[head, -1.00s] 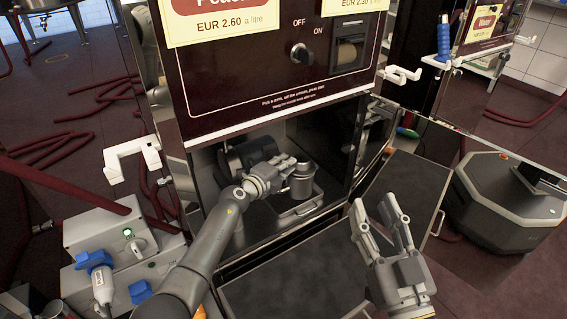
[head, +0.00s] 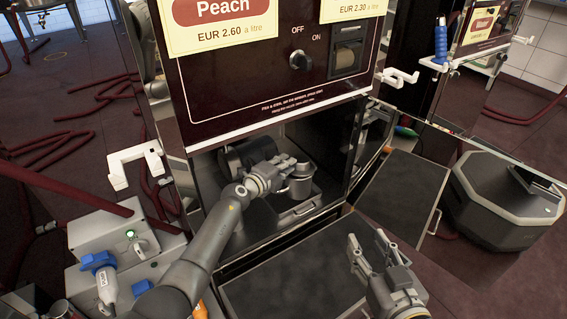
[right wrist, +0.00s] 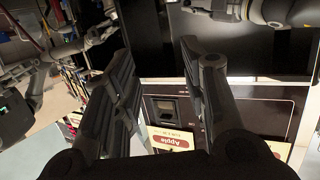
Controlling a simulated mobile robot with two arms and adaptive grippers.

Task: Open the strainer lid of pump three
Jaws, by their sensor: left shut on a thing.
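The pump with the Peach label (head: 222,10) stands in the middle of the head view, its lower cabinet open. Inside is a grey metal cylindrical strainer (head: 301,182) on a bracket, with a dark motor body (head: 243,155) behind it. My left gripper (head: 290,168) reaches into the cabinet and is shut at the top of the strainer; its fingers hide most of the lid and the exact hold. My right gripper (head: 368,250) is open and empty, outside the cabinet over the lowered dark panel; its open fingers also show in the right wrist view (right wrist: 155,90).
Dark flat panels (head: 285,275) lie in front of and to the right of the cabinet. White hooks (head: 135,165) stick out at the pump's sides. A grey box with a green light (head: 112,232) stands at left, and a dark octagonal unit (head: 505,200) at right.

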